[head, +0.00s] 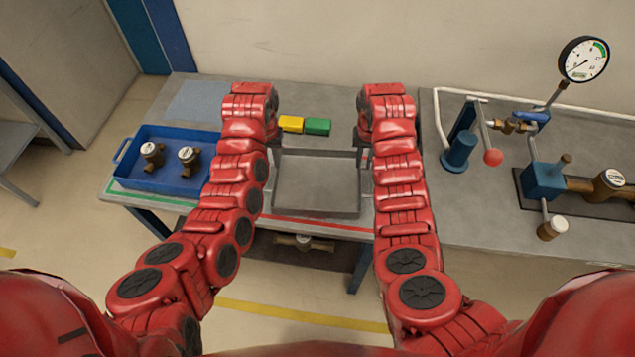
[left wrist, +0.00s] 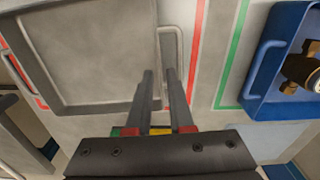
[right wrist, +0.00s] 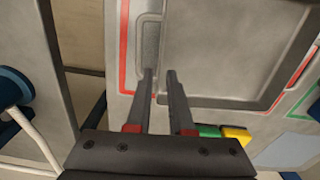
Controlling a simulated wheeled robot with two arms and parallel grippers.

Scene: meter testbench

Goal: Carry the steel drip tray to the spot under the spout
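The steel drip tray (head: 316,185) is a shallow, empty grey square tray lying on the left bench between my arms. It has a loop handle on each side. My left gripper (head: 277,147) is at its left handle; in the left wrist view its fingers (left wrist: 159,72) are apart over the handle (left wrist: 180,48). My right gripper (head: 362,150) is at the right handle; in the right wrist view its fingers (right wrist: 159,73) are apart over the handle (right wrist: 150,42). I cannot tell whether either finger pair straddles its handle bar. Which fitting is the spout is unclear.
A blue bin (head: 170,180) with brass meters stands left. Yellow (head: 291,124) and green (head: 317,127) blocks lie behind the tray. The right bench (head: 470,205) carries a red-knobbed lever (head: 493,157), brass valve (head: 515,124), gauge (head: 584,60) and blue clamp (head: 543,181). Its front left is bare.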

